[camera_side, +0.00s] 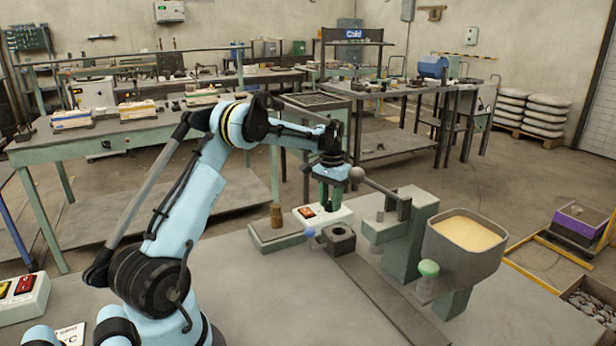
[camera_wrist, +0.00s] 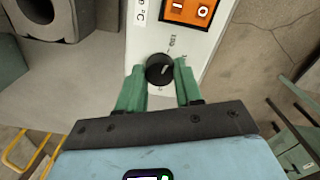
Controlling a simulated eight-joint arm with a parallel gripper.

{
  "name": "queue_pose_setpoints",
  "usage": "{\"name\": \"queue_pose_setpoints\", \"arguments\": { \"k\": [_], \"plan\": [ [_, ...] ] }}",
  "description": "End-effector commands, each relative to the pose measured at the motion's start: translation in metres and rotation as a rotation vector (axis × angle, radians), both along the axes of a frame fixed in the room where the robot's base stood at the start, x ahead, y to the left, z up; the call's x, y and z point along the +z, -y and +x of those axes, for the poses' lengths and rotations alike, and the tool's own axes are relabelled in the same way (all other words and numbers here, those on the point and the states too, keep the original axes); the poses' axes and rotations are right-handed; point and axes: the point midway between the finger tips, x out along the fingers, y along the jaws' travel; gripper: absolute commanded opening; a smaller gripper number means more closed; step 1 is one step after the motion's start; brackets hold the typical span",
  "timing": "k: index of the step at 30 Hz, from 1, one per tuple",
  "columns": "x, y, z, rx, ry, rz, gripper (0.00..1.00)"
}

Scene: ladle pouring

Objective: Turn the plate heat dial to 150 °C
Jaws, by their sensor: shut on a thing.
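The plate heat dial (camera_wrist: 158,68) is a round black knob on a white control box (camera_wrist: 188,45), seen in the wrist view. Printed marks surround it, one reading like "150" above it; the knob's exact setting is too small to read. My gripper (camera_wrist: 160,74) has its two green fingers on either side of the dial and is shut on it. In the side view my gripper (camera_side: 329,195) points down at the control box (camera_side: 336,215), and the fingers hide the dial there.
An orange switch (camera_wrist: 190,10) sits on the same box. Beside it are a plate with a wooden-handled tool (camera_side: 276,215), a dark block with a hole (camera_side: 339,238), a grey-green stand (camera_side: 410,235) and a hopper of pale granules (camera_side: 468,235). The bench front is clear.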

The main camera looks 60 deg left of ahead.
Motion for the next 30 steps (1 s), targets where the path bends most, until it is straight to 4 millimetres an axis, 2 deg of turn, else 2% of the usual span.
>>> {"name": "queue_pose_setpoints", "arguments": {
  "k": [8, 30],
  "plan": [
    [0.0001, 0.0, 0.0003, -0.118, -0.001, -0.002, 0.04],
    [0.0001, 0.0, 0.0005, -0.718, -0.001, -0.001, 0.04]
  ]
}}
